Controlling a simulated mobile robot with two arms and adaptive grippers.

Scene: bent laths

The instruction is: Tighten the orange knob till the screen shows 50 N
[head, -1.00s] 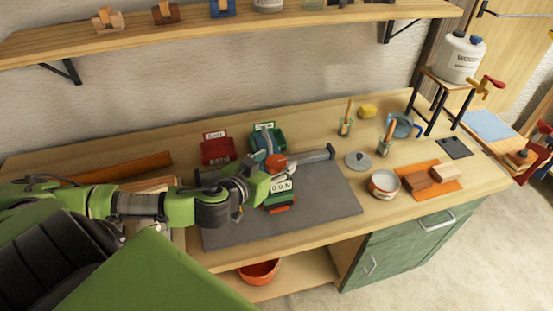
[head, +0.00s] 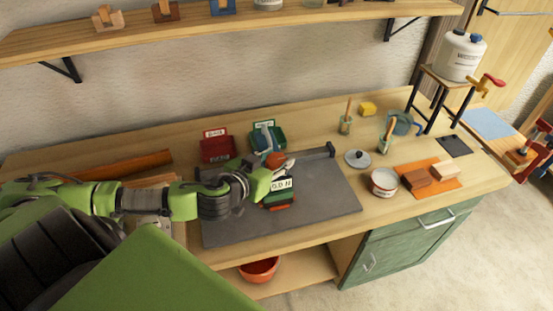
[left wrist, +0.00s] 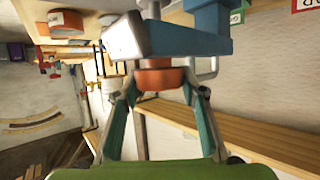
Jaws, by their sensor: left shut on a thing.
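The orange knob (head: 275,160) sits on the clamp above the grey mat, and shows in the left wrist view (left wrist: 160,78) between my two fingers. My left gripper (head: 284,167) is shut on it, with the fingers partly covering it in the head view. The white screen (head: 281,184) faces forward just below the gripper. Its figures are small and followed by an N; I cannot read the value surely. A blue clamp body (left wrist: 190,40) crosses above the knob in the left wrist view. My right gripper is not in view.
The clamp stands on a grey mat (head: 225,228). Red (head: 217,148) and green (head: 277,138) bins stand behind it. A grey lid (head: 357,159), a white bowl (head: 384,183) and wooden blocks on an orange mat (head: 428,190) lie to the right.

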